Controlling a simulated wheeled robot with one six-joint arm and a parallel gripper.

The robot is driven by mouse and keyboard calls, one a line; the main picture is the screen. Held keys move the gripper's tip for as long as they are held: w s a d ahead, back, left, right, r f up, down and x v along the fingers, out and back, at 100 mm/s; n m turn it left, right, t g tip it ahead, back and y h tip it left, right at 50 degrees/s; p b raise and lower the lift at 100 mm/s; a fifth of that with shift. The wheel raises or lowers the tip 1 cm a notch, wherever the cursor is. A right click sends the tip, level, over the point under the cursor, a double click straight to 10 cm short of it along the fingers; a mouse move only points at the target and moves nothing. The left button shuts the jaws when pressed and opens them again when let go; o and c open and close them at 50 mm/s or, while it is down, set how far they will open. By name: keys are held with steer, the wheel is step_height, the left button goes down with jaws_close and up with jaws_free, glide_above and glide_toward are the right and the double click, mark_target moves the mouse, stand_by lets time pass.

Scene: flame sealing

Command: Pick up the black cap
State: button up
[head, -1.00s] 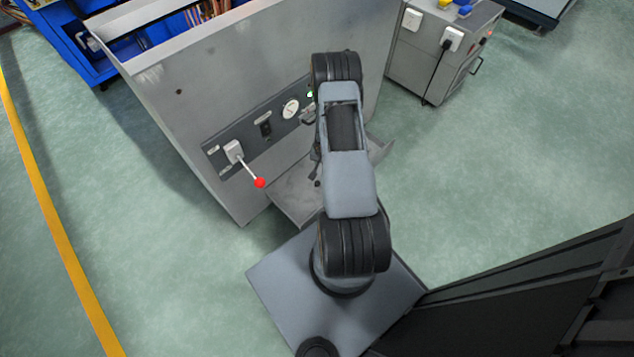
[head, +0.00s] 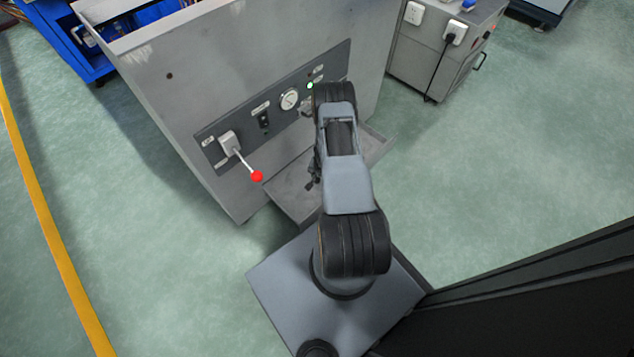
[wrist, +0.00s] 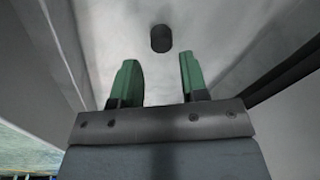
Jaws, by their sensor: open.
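The black cap (wrist: 161,38) shows in the wrist view as a small dark cylinder on a grey metal surface. It lies beyond the fingertips, a little above the gap between them in the picture. My gripper (wrist: 157,75) is open, with its two green fingers apart and nothing between them. The fingers do not appear to touch the cap. In the head view my own arm hides the cap, and the gripper is mostly hidden there too.
A grey cabinet (head: 160,50) carries a panel with a gauge (head: 289,99), a switch, a green light and a lever with a red knob (head: 257,176). A metal shelf (head: 290,200) juts out below. A smaller grey cabinet (head: 430,55) stands at the back right. Green floor is clear to the right.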

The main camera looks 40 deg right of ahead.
mark_target(318, 179)
steer(key=f+b, duration=0.1)
steer(key=f, duration=0.1)
steer(key=f+b, duration=0.1)
steer(key=f, duration=0.1)
steer(key=shift+w+a+f, duration=0.1)
steer(key=shift+w+a, duration=0.05)
steer(key=shift+w, duration=0.25)
steer(key=shift+c, duration=0.3)
steer(key=c, duration=0.6)
